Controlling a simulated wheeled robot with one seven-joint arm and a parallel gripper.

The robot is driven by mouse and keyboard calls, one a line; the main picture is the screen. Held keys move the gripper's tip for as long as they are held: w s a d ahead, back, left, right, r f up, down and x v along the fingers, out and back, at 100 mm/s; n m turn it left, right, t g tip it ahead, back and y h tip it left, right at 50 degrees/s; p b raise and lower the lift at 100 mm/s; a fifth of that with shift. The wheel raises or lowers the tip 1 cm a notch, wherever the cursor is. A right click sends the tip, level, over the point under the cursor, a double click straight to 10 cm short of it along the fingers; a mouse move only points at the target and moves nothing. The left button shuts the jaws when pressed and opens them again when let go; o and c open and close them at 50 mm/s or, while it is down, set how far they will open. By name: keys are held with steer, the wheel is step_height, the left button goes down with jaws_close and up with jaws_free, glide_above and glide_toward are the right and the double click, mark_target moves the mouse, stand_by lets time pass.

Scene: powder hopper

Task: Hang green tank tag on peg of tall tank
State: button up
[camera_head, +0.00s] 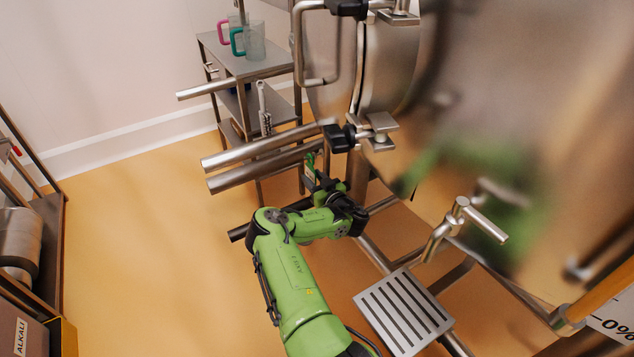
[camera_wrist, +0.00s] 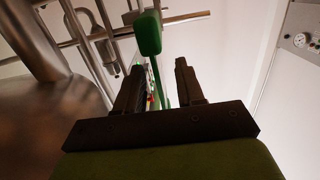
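My gripper (camera_head: 320,182) reaches up beside the steel pipes at the middle of the head view. A small green piece, which looks like the green tag (camera_head: 310,164), shows at its fingertips. In the wrist view my gripper (camera_wrist: 157,78) has its two dark fingers apart. A green block (camera_wrist: 149,34) with a thin green strip below it lies in line with the gap, nearer the left finger. A clear gap shows between the strip and the right finger. A rounded steel vessel (camera_head: 338,80) stands above; I cannot tell whether it is the tall tank. I cannot make out its peg.
Thick steel pipes (camera_head: 262,150) jut out close to my gripper. A slatted plate (camera_head: 402,312) and a tap-like pipe (camera_head: 445,232) lie to the right. A shelf rack (camera_head: 268,68) with clear jugs stands behind. A large blurred steel body fills the right. Open floor lies left.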

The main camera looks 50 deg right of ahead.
steer(key=p+v, duration=1.5)
steer(key=p, duration=0.4)
steer(key=shift+s+p, duration=0.35)
steer(key=shift+p, duration=0.05)
steer(key=shift+a, duration=0.1)
